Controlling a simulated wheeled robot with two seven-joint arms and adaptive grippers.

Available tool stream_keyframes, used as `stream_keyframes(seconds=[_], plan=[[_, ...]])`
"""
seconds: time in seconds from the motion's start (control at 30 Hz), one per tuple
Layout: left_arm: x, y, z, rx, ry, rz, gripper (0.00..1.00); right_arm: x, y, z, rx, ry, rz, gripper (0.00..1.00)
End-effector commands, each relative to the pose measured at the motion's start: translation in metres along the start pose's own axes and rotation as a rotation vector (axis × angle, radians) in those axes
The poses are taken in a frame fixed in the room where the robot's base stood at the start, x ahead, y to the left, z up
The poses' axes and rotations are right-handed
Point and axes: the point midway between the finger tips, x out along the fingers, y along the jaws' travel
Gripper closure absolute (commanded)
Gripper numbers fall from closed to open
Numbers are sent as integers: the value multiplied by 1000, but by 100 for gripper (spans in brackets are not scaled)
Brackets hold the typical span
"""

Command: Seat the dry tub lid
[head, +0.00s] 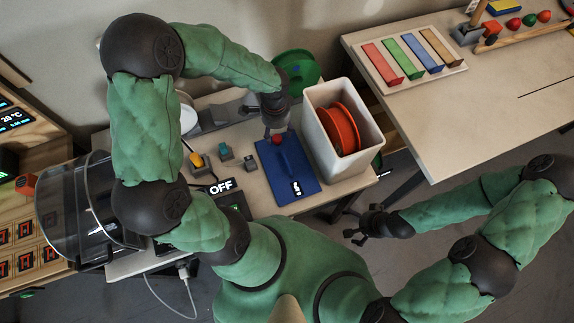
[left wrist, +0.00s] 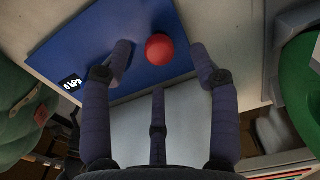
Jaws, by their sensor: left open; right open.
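The dry tub lid is a flat blue panel (head: 290,178) lying on the bench, with a red knob (head: 277,140) at its far end and a small black-and-white label at its near end. The white dry tub (head: 316,122) stands open just to its right, with a red-orange spool (head: 340,128) inside. My left gripper (head: 274,130) is open above the red knob. In the left wrist view the red knob (left wrist: 160,48) sits ahead of and between the open fingers, apart from them. My right gripper (head: 362,224) is open and empty beyond the bench's near right side.
Small blocks with yellow and teal tops (head: 197,160) stand left of the lid. A green spool (head: 298,70) is behind the tub. A second table (head: 480,110) at right holds a tray of coloured bars. A clear curved shield is at left.

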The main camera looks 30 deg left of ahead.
Motion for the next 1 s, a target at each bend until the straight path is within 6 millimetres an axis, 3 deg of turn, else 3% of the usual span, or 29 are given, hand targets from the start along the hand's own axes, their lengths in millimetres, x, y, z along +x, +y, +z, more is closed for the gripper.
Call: stream_keyframes(seconds=[0.03,0.2,0.47,0.7,1.0], plan=[[12,1,0,0,-2,2,39,8,3,0,0,0,0,0],[34,1,0,-1,-1,2,39,17,6,-1,0,0,0,0],[35,1,0,0,0,1,39,16,6,-1,0,0,0,0],[35,1,0,0,0,1,100,16,6,-1,0,0,0,0],[35,1,0,0,0,1,100,16,6,-1,0,0,0,0]])
